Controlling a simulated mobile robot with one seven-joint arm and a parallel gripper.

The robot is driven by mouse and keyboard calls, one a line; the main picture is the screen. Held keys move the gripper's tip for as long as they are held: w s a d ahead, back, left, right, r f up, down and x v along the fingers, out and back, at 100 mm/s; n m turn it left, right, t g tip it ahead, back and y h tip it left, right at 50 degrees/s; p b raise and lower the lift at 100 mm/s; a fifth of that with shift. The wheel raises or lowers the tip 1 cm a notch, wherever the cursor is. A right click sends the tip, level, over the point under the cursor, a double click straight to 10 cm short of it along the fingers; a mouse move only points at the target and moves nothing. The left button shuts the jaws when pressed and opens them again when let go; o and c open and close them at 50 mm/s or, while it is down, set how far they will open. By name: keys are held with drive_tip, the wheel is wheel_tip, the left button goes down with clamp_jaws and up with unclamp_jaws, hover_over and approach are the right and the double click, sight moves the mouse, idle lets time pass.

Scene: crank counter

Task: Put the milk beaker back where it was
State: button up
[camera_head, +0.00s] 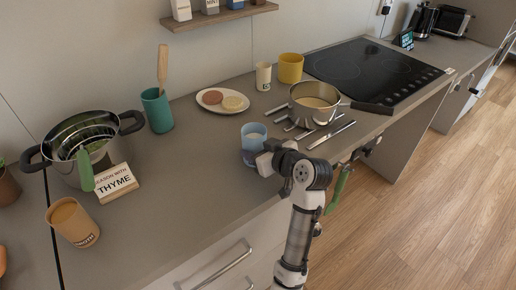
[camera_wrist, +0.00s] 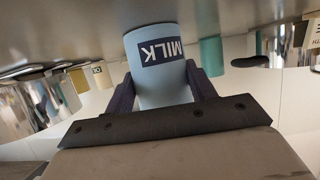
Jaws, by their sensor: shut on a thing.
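The milk beaker (camera_head: 254,134) is light blue with a dark "MILK" label. It stands close to upright over the middle of the counter, towards the front edge. My gripper (camera_head: 262,154) reaches it from the front right and is shut on it. In the wrist view, which is upside down, the beaker (camera_wrist: 162,88) sits between the two dark fingers of my gripper (camera_wrist: 163,95), with its label facing the camera. Its base is at or very near the counter top; I cannot tell whether it touches. My gripper hides part of its front in the head view.
A saucepan (camera_head: 314,104) and cutlery (camera_head: 331,135) lie to the beaker's right. A plate (camera_head: 222,101) with two round pieces is behind it. The counter between is clear.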

drive_tip(key=o, duration=1.2)
drive_tip(key=shift+f, duration=0.1)
drive_tip(key=shift+o, duration=0.2)
drive_tip(key=shift+r, duration=0.3)
drive_tip(key=b+v, duration=0.2)
drive_tip(key=v, duration=1)
drive_tip(key=shift+f, duration=0.2)
drive_tip(key=shift+d, duration=0.1)
